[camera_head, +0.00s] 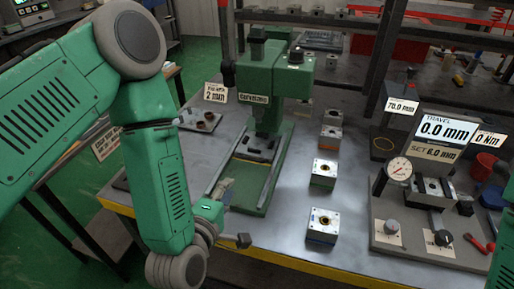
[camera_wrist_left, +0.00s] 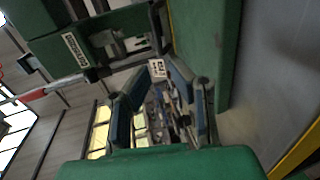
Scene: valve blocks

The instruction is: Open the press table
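The green press (camera_head: 268,95) stands on the metal workbench. Its press table (camera_head: 250,200) is a low green bed with pale rails, running from under the press head toward the bench's front edge. My left gripper (camera_head: 226,188) is low beside the near left end of this bed; I cannot tell whether it touches it. In the left wrist view its two blue-padded fingers (camera_wrist_left: 165,75) stand apart, with background showing between them and nothing visibly held. The press body (camera_wrist_left: 75,50) is at the upper left there. My right gripper is not in view.
Several valve blocks (camera_head: 323,173) stand in a row right of the press. A test rig with a dial gauge (camera_head: 399,169) and a display (camera_head: 446,131) is further right. Bare bench (camera_head: 285,232) lies in front.

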